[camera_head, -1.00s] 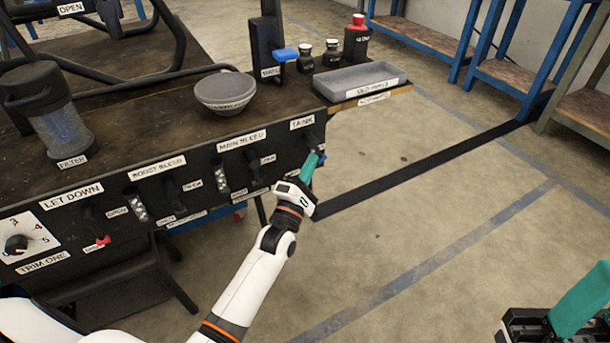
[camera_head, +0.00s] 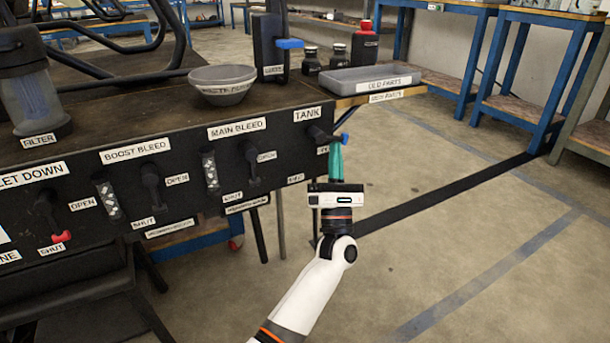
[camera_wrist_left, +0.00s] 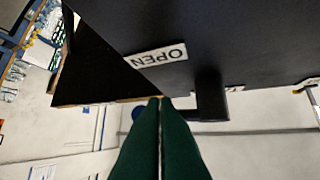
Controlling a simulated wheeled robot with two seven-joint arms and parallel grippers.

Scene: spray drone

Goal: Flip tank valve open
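The tank valve (camera_head: 318,134) is a black lever with a blue tip, at the right end of the black panel under the TANK label (camera_head: 307,114). The lever points to the right, roughly level. My left gripper (camera_head: 336,147) has its teal fingers pointing up, just below the lever near its blue tip. In the left wrist view its green fingers (camera_wrist_left: 160,100) lie together with only a thin line between them.
The main bleed lever (camera_head: 251,165) and boost bleed lever (camera_head: 151,185) hang left of the tank valve. A grey bowl (camera_head: 222,84), bottles and an old parts tray (camera_head: 350,79) stand above the panel. Floor to the right is clear.

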